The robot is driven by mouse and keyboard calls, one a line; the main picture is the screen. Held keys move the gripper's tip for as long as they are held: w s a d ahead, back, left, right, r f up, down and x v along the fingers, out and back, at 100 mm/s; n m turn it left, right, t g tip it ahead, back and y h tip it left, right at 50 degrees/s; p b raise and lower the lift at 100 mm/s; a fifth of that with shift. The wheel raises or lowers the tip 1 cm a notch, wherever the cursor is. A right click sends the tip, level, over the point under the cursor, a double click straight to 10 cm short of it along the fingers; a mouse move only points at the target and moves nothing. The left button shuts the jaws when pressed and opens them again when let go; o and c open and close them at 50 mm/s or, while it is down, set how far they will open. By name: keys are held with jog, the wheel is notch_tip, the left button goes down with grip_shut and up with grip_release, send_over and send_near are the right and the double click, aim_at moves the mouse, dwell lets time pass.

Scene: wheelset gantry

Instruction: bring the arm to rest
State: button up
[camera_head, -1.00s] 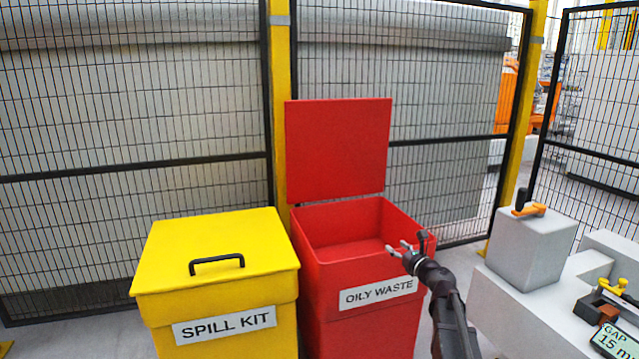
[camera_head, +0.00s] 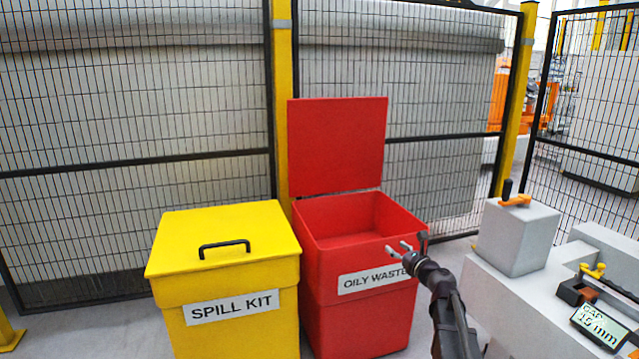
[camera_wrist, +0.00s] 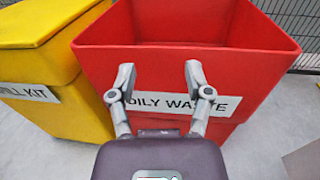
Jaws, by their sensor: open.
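My gripper (camera_head: 404,246) is open and empty at the front right of the red oily waste bin (camera_head: 345,262). In the wrist view my gripper (camera_wrist: 160,78) shows its two fingers spread apart, with the front wall of the red bin (camera_wrist: 235,75) beyond them and nothing between them. My arm reaches up from the lower right in the head view. The bin's lid (camera_head: 338,147) stands open and upright, and the part of the inside that shows looks empty.
A yellow spill kit box (camera_head: 225,260) with a closed lid stands left of the red bin. At right is a grey bench with a block (camera_head: 518,240), an orange-handled tool (camera_head: 514,200) and a gap display (camera_head: 600,325). Mesh fencing (camera_head: 130,120) runs behind.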

jog(key=s+a+f+n+g+p, duration=0.2)
jog(key=s+a+f+n+g, duration=0.3)
jog(key=s+n, duration=0.35)
jog(key=s+a+f+n+g+p, duration=0.1)
jog(key=s+a+f+n+g, duration=0.45)
jog(key=n, duration=0.45)
jog(key=s+d+f+n+g+h+p, duration=0.1)
jog(key=s+d+n+g+h+p, duration=0.2)
jog(key=s+n, duration=0.5)
jog(key=s+d+n+g+h+p, duration=0.1)
jog(key=s+n+g+h, duration=0.3)
jog(key=s, duration=0.7)
notch_tip(320, 180, up, 37)
jog(key=t+p, duration=0.1)
jog(key=p, duration=3.5)
jog(key=shift+f+h+p, duration=0.15)
jog(key=shift+h+p, duration=0.15)
jog(key=shift+p, duration=0.1)
jog(key=shift+n, duration=0.25)
